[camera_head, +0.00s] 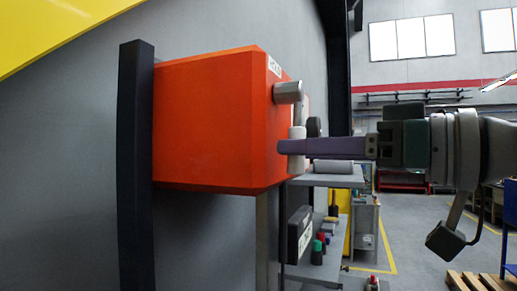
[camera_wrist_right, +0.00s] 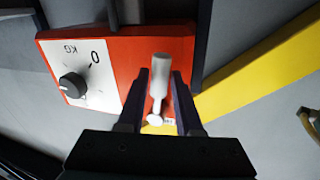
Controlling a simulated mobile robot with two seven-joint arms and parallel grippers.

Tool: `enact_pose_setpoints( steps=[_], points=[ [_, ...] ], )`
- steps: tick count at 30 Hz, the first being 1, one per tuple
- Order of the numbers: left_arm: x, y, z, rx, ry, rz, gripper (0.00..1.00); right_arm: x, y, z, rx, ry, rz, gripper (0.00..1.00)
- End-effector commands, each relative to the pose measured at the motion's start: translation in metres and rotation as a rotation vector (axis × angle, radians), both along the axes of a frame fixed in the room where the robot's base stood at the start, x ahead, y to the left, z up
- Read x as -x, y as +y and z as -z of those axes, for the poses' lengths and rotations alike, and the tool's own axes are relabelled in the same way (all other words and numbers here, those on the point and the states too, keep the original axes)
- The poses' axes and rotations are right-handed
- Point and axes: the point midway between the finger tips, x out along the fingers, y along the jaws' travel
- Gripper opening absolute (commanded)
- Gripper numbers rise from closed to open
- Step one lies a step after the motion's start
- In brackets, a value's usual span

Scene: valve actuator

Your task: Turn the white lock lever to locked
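The orange box (camera_head: 215,120) stands out from the grey wall. The white lock lever hangs down on its right face in the head view, from a grey cylindrical pivot (camera_head: 287,92) to a thicker white handle (camera_head: 297,133). My right gripper (camera_head: 282,147) reaches in from the right at the handle's height, its near finger crossing in front of the handle. In the right wrist view, the lever (camera_wrist_right: 159,75) lies between the two fingers (camera_wrist_right: 160,78), with narrow gaps visible on both sides. The fingers are open around it. My left gripper is out of view.
A black knob (camera_wrist_right: 72,85) sits on a white panel with markings, beside the lever on the orange face. A dark vertical post (camera_head: 135,165) stands left of the box. A shelf (camera_head: 335,181) with several small items is below and behind. Open floor lies at right.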

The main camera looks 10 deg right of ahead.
Motion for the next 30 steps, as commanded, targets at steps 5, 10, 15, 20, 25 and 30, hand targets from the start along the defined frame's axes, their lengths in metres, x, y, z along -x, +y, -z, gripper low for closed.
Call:
enact_pose_setpoints(
  steps=[5,10,15,20,25,30],
  points=[
    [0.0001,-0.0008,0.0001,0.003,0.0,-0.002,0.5,0.0,0.0,0.0,0.0,0.0,0.0,0.13],
    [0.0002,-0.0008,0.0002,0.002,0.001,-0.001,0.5,-0.0001,0.0001,0.0,0.0,0.0,0.0,0.0],
    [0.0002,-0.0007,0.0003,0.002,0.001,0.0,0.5,-0.0001,0.0001,0.0,0.0,0.0,0.0,0.0],
    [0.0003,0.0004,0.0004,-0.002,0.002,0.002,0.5,-0.0001,0.0001,0.0001,0.0,0.0,0.0,0.0],
    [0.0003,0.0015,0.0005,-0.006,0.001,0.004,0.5,-0.0001,0.0002,0.0001,-0.001,0.001,0.0,0.0],
    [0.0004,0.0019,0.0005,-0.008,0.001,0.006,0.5,-0.0001,0.0002,0.0002,-0.001,0.001,0.0,0.0]
  ],
)
